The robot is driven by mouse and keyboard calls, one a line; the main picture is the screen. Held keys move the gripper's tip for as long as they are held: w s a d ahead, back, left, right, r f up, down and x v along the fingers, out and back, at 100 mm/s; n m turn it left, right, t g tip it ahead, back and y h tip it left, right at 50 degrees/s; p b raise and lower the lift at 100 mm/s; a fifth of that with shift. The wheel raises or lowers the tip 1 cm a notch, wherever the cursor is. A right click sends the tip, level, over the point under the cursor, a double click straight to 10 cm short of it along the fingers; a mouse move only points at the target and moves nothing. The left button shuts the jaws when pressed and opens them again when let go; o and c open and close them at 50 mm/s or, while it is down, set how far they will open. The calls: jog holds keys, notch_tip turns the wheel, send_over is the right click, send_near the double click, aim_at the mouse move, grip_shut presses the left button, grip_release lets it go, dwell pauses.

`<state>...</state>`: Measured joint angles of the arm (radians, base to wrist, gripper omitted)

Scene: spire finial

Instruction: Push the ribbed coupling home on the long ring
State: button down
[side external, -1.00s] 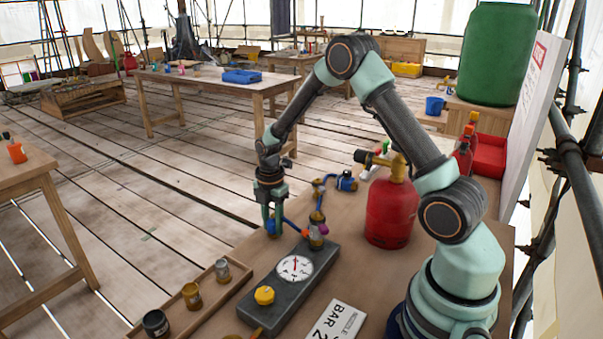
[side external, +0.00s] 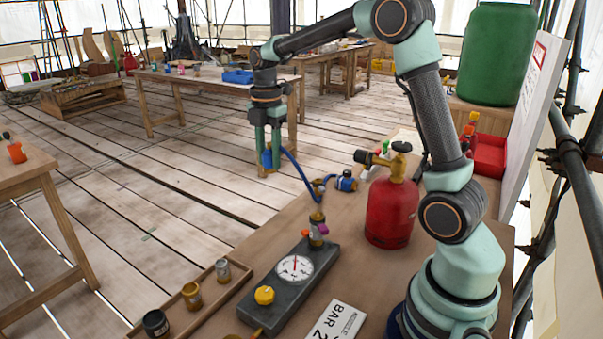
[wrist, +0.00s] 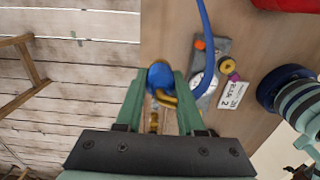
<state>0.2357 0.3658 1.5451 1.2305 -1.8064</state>
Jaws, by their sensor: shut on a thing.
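My gripper (side external: 266,150) is shut on the blue coupling (side external: 266,160) and holds it high, left of the bench edge. In the wrist view the coupling (wrist: 160,75) sits between the fingertips; its ribs are too small to make out. A blue hose (side external: 300,175) runs from it to a blue and brass fitting (side external: 346,182) on the bench. A brass-topped upright fitting (side external: 317,230), with orange and purple parts, stands at the back end of the grey gauge block (side external: 318,262). I cannot tell which part is the long ring. The coupling is well apart from this fitting.
A red gas bottle (side external: 391,212) stands right of the gauge block. A wooden tray (side external: 205,303) with small jars lies to the left. A "BAR 2" sign (side external: 338,322) lies in front. The space above the bench's left edge is clear.

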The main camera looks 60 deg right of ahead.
jog(key=shift+r, duration=0.3)
jog(key=shift+s, duration=0.2)
jog(key=s, duration=0.8)
jog(key=s+a, duration=0.1)
jog(key=s, duration=0.4)
jog(key=shift+s+f, duration=0.1)
jog(key=shift+f, duration=0.1)
jog(key=shift+f, duration=2.9)
jog(key=shift+f, duration=0.65)
